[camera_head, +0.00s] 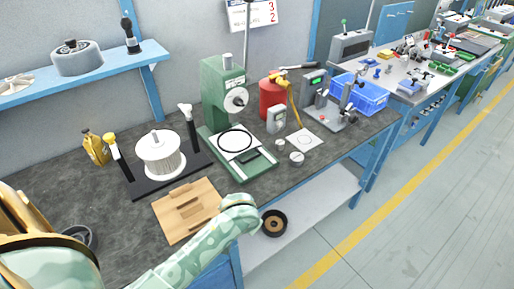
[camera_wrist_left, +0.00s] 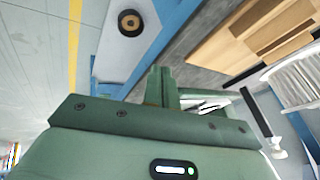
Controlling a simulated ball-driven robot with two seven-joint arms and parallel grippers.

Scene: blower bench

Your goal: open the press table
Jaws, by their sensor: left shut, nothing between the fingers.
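The green press (camera_head: 222,90) stands at the middle of the bench, with a round dial on its head. Its table (camera_head: 237,142) is a white plate with a black ring, on a green base that has a dark front panel (camera_head: 256,165). My left arm (camera_head: 195,245) comes in low over the bench's front edge, in front of the press and apart from it in the picture. The left gripper itself cannot be made out in the head view. In the left wrist view its fingers (camera_wrist_left: 160,88) are shut and empty, near the bench edge. My right gripper is not in view.
A wooden board (camera_head: 188,210) lies close to my left arm. A white spool (camera_head: 160,157) stands on a black base behind it. A red cylinder (camera_head: 272,95) and a blue crate (camera_head: 358,94) are right of the press. A ring (camera_head: 274,223) lies on the lower shelf.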

